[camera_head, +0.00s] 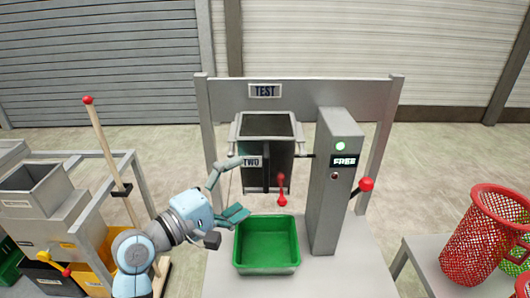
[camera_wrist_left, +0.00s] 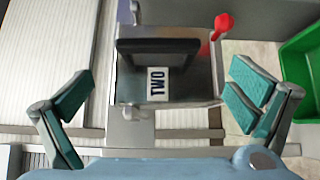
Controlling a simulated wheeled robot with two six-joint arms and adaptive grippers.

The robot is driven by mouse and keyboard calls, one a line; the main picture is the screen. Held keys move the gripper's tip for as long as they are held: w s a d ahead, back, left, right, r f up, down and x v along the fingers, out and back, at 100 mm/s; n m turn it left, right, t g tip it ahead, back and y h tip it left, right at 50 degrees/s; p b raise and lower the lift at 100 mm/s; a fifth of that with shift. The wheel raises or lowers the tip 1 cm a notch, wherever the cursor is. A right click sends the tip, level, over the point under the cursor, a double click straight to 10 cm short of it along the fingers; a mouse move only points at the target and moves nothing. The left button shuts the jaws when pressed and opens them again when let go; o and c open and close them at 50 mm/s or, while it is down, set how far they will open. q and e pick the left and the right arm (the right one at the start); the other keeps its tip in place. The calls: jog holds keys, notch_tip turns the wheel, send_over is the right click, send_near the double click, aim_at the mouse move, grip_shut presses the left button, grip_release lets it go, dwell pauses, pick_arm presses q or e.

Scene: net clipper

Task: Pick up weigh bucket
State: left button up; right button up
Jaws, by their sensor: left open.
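The weigh bucket (camera_head: 272,152) is a dark grey open-topped box with a white "TWO" label, hanging in a grey stand marked "TEST". My left gripper (camera_head: 236,188) is open and empty, in front of the bucket's left side. In the left wrist view, the bucket (camera_wrist_left: 188,88) shows between the two spread teal-padded fingers of my gripper (camera_wrist_left: 160,97), label facing the camera. My right gripper is not in view.
A green tray (camera_head: 267,267) sits below the bucket on the grey table. A grey post (camera_head: 336,190) reads "FREE" with a green light. A red basket (camera_head: 478,245) stands right; a grey hopper frame (camera_head: 50,215) stands left.

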aim_at(265, 192)
pick_arm(q)
jog(key=x, duration=0.6)
jog(key=shift+s+d+r+p, duration=0.15)
jog(key=shift+s+d+p, duration=0.15)
jog(key=shift+d, duration=0.2)
jog(key=shift+w, duration=0.2)
jog(key=c, duration=1.6)
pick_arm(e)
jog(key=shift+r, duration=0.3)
